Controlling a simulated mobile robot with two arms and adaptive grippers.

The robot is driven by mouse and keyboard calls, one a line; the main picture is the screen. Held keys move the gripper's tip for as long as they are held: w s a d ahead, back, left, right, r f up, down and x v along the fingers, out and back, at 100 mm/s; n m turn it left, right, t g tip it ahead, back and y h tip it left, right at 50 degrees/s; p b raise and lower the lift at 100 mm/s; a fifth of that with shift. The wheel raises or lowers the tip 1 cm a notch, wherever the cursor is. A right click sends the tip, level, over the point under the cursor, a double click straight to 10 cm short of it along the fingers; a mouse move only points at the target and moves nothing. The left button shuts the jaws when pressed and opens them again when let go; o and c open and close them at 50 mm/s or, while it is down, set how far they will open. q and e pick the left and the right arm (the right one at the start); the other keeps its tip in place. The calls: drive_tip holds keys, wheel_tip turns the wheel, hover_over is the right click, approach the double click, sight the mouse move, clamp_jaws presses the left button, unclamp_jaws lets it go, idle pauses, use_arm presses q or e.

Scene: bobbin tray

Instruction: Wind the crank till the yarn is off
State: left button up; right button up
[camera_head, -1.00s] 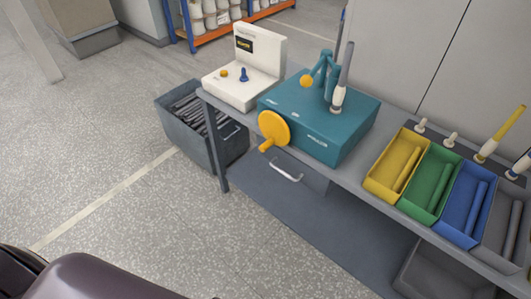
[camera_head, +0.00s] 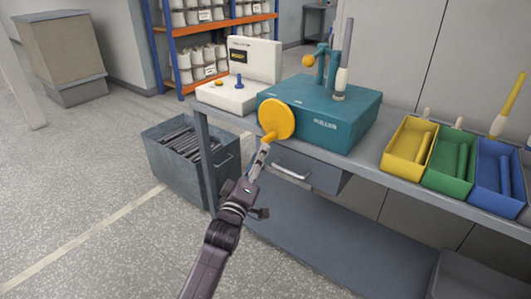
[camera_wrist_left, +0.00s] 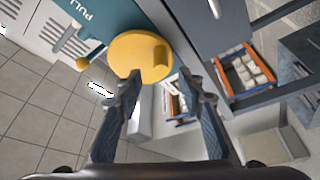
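The teal winder box (camera_head: 325,110) stands on the bench, with a round yellow crank disc (camera_head: 279,115) on its front. The crank's short handle (camera_head: 268,137) sticks out low on the disc; in the left wrist view the handle (camera_wrist_left: 160,56) lies ahead of the fingers. A grey tube (camera_head: 346,45) with white yarn (camera_head: 341,80) stands upright on the box beside a teal arm with a yellow ball. My left gripper (camera_head: 265,148) is at the handle from below. Its fingers (camera_wrist_left: 161,80) are spread either side of the handle, with nothing held. My right gripper is out of view.
A cream control box (camera_head: 240,92) stands left of the winder. Yellow (camera_head: 394,160), green and blue bins line the bench to the right. Below are a drawer (camera_head: 318,180) and a grey crate (camera_head: 180,175). The floor in front is clear.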

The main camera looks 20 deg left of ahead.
sight(266, 140)
use_arm(q)
drive_tip(key=x, duration=0.6)
drive_tip(key=shift+b, duration=0.4)
drive_tip(key=shift+x, duration=0.8)
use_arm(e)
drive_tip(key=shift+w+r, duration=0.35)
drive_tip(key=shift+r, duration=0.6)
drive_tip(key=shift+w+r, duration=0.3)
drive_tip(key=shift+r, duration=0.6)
use_arm(q)
drive_tip(key=shift+c, duration=0.4)
drive_tip(key=shift+f, duration=0.1)
clamp_jaws()
